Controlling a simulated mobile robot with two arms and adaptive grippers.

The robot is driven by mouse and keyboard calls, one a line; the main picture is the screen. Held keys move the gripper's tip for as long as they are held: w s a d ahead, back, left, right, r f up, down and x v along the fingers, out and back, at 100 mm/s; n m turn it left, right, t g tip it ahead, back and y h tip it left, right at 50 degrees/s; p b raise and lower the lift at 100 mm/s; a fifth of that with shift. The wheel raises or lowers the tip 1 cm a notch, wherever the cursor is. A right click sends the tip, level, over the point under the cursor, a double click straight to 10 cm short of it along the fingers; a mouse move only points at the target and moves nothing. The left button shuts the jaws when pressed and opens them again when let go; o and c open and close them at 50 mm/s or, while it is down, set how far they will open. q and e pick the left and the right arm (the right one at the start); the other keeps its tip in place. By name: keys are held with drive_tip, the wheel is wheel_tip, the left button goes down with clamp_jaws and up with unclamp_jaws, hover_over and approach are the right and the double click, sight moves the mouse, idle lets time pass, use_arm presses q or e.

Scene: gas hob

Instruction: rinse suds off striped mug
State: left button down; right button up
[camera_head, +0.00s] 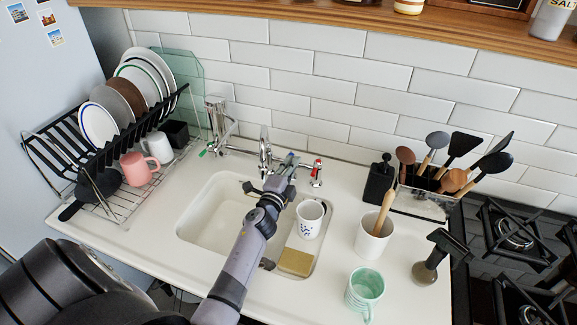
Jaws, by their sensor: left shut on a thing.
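A pale green striped mug (365,289) stands on the counter at the front, right of the sink, with its handle toward the front. I cannot make out suds on it. My left gripper (280,174) reaches over the sink (207,216) to the tap (264,148). It appears shut on part of the tap close to the spout, but the wrist and fingers hide which part. The tap has a green-marked handle at its left and a red-marked handle (317,168) at its right. My right gripper is not in view.
A white cup with blue marks (309,220) and a sponge (296,262) are at the sink's right side. A dish rack (103,173) is at left, a hob (515,240) at right.

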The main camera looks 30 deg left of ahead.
use_arm(q)
drive_tip(key=c, duration=1.8)
unclamp_jaws()
drive_tip(key=shift+a+r, duration=0.1)
drive_tip(key=shift+r, duration=0.3)
drive_tip(key=shift+o, duration=0.5)
drive_tip(key=shift+f, duration=0.1)
drive_tip(key=shift+f, duration=0.1)
drive_tip(key=v, duration=1.2)
